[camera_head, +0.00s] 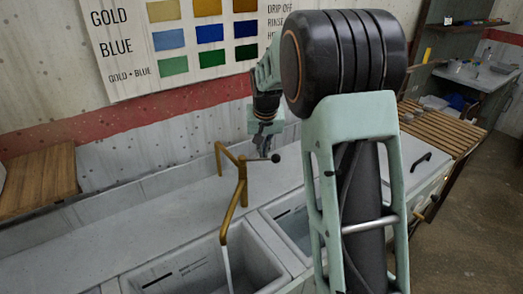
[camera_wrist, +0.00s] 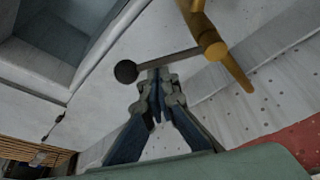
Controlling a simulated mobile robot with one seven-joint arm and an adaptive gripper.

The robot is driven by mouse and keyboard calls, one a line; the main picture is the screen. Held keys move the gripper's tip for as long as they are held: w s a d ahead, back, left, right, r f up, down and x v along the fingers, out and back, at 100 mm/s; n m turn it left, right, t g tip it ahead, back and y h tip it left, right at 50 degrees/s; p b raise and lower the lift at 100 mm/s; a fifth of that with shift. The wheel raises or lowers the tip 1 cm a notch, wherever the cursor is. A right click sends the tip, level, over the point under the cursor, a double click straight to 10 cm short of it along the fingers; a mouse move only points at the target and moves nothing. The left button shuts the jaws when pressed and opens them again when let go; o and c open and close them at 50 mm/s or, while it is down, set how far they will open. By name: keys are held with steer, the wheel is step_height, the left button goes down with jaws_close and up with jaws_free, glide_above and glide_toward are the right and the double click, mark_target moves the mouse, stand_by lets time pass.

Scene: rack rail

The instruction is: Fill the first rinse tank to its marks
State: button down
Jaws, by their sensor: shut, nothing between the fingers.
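A brass tap (camera_head: 238,190) stands on the pale counter, its spout over the left tank (camera_head: 262,254). A pale stream of water (camera_head: 227,268) falls from the spout into this tank. Dark marks (camera_head: 190,268) show on the tank's inner wall; the water level cannot be made out. The tap's lever ends in a black ball (camera_head: 276,158). My gripper (camera_head: 263,153) is shut and empty, close by the lever. In the wrist view its fingertips (camera_wrist: 156,76) are right beside the lever rod, near the black ball (camera_wrist: 126,72); contact cannot be told.
A second tank (camera_head: 288,226) lies to the right, partly hidden by my arm. A wooden slatted rack (camera_head: 450,128) and a side sink (camera_head: 480,75) are further right. A colour chart (camera_head: 125,45) hangs on the wall. A wooden board (camera_head: 40,185) is at left.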

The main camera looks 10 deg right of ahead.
steer(key=shift+s+a+m+g+h+b, duration=0.35)
steer(key=shift+s+m, duration=0.55)
steer(key=shift+m, duration=0.55)
steer(key=shift+s+a+m+g+h+b, duration=0.1)
steer(key=shift+s+a+m+h+b, duration=0.25)
steer(key=shift+s+m, duration=0.8)
steer(key=shift+s+a+m+g+h+b, duration=0.25)
steer(key=shift+s+a+m+h, duration=0.25)
steer(key=shift+m, duration=1.2)
steer(key=shift+s, duration=0.15)
